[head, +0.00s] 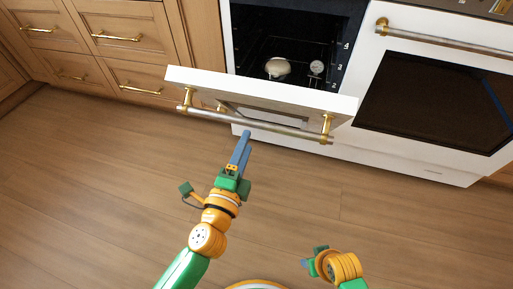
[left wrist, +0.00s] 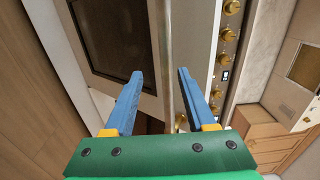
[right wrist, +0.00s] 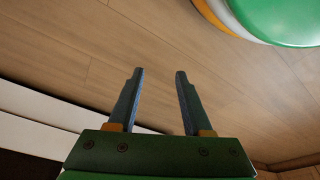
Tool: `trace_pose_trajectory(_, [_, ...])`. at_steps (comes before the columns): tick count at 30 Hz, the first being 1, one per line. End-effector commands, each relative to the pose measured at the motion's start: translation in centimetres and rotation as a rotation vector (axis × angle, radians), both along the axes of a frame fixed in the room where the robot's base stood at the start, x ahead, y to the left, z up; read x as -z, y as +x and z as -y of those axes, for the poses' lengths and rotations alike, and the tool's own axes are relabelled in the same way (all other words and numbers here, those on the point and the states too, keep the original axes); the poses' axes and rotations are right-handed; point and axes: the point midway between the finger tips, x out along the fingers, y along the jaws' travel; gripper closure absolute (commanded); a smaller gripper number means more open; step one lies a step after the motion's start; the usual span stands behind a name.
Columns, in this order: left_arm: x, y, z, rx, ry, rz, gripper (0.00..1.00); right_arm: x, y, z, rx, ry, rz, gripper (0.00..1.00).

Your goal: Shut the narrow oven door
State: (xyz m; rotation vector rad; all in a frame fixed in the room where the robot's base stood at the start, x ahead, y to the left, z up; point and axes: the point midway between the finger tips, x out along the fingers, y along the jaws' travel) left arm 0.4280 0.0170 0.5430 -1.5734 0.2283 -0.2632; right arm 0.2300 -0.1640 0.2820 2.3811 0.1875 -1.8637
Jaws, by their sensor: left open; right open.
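The narrow oven door (head: 340,103) is white, hinged low and partly open, tilted outward from the dark oven cavity (head: 290,40). Its long metal handle (head: 285,130) on brass posts faces me. My left gripper (head: 246,136) is open and empty, with its blue fingers just in front of and below the handle; contact cannot be told. In the left wrist view, the open fingers (left wrist: 158,85) point along a pale bar; which handle it is cannot be told. My right gripper (head: 305,257) is open and empty, low over the floor; it also shows in the right wrist view (right wrist: 158,85).
A white round item (head: 277,67) and a small dial (head: 316,68) are inside the narrow oven. A wider oven (head: 430,100), shut, stands to the right. Wooden drawers (head: 125,40) with brass pulls stand to the left. The wooden floor (head: 90,170) in front is clear.

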Motion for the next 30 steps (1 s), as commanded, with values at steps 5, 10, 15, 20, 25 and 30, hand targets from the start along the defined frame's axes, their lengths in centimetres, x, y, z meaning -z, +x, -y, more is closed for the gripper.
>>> trace_pose_trajectory(5, [-1.2, 2.0, 0.8, 0.002, 0.01, 0.036, 0.44, -0.4, 0.1, 0.0, 0.0, 0.001, 0.004, 0.5])
trace_pose_trajectory(10, [-1.1, 4.9, 1.8, 0.002, 0.008, 0.032, 0.44, -1.1, 0.2, 0.0, 0.001, 0.002, 0.01, 0.5])
trace_pose_trajectory(15, [-1.2, 6.5, 2.2, 0.001, 0.007, 0.028, 0.44, -1.8, 0.3, -0.1, 0.001, 0.003, 0.013, 0.5])
trace_pose_trajectory(20, [-1.2, 6.7, 2.3, 0.001, 0.006, 0.027, 0.44, -2.0, 0.3, -0.1, 0.001, 0.004, 0.014, 0.5])
trace_pose_trajectory(25, [-1.2, 6.7, 2.3, 0.001, 0.005, 0.027, 0.63, -1.9, 0.3, -0.1, 0.001, 0.004, 0.014, 0.5])
trace_pose_trajectory(30, [-1.2, 6.6, 2.3, 0.001, 0.005, 0.027, 1.0, -1.9, 0.3, -0.1, 0.001, 0.003, 0.013, 0.5])
